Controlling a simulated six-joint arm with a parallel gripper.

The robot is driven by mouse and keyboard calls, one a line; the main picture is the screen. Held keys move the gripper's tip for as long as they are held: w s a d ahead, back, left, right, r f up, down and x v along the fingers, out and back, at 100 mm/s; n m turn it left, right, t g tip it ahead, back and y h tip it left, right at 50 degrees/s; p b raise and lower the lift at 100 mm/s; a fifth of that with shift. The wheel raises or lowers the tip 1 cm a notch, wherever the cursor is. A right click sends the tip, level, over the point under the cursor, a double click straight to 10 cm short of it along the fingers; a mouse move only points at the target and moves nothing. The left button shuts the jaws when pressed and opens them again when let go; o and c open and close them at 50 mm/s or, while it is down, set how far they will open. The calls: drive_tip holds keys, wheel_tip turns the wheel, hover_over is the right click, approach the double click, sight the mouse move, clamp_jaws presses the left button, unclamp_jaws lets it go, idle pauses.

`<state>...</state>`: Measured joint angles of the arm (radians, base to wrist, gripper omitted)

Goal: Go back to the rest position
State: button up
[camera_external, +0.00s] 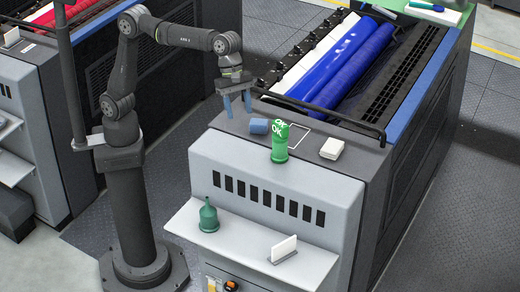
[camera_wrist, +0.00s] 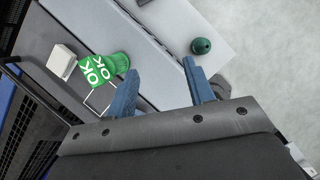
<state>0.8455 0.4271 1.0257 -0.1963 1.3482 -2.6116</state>
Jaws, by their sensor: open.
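My gripper (camera_external: 237,104) hangs above the left end of the machine's top, its two blue fingers apart with nothing between them. In the wrist view my gripper (camera_wrist: 162,90) is also open and empty. A green item marked OK (camera_external: 280,141) stands on the machine top to the right of my gripper; it also shows in the wrist view (camera_wrist: 105,68). A blue cylindrical piece (camera_external: 259,126) lies beside it, between it and my gripper. My fingers are apart from both.
A white block (camera_external: 331,148) sits on the machine top. A dark green bottle (camera_external: 208,216) and a white card in a holder (camera_external: 284,249) stand on the front shelf (camera_external: 235,248). A black rail (camera_external: 330,122) and blue rollers (camera_external: 345,62) lie behind. A dark post (camera_external: 70,75) stands near my arm.

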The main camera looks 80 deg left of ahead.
drive_tip(key=s+a+f+m+g, duration=0.3)
drive_tip(key=s+a+f+m, duration=0.6)
drive_tip(key=s+a, duration=0.5)
drive_tip(key=w+a+f, duration=0.2)
drive_tip(key=w+f, duration=0.2)
drive_tip(key=w, duration=0.2)
drive_tip(key=shift+w+f+y, duration=0.2)
drive_tip(key=shift+w+y, duration=0.1)
drive_tip(key=shift+w, duration=0.05)
drive_tip(key=shift+s, duration=0.1)
drive_tip(key=s+d+r, duration=0.3)
drive_tip(key=s+r, duration=0.1)
drive_tip(key=s, duration=0.2)
drive_tip(key=w+d+r+n+t, duration=0.1)
drive_tip(key=w+d+r+n, duration=0.4)
drive_tip(key=w+d+r, duration=0.1)
drive_tip(key=shift+w+d, duration=0.75)
drive_tip(key=shift+w, duration=0.35)
drive_tip(key=shift+s+f, duration=0.1)
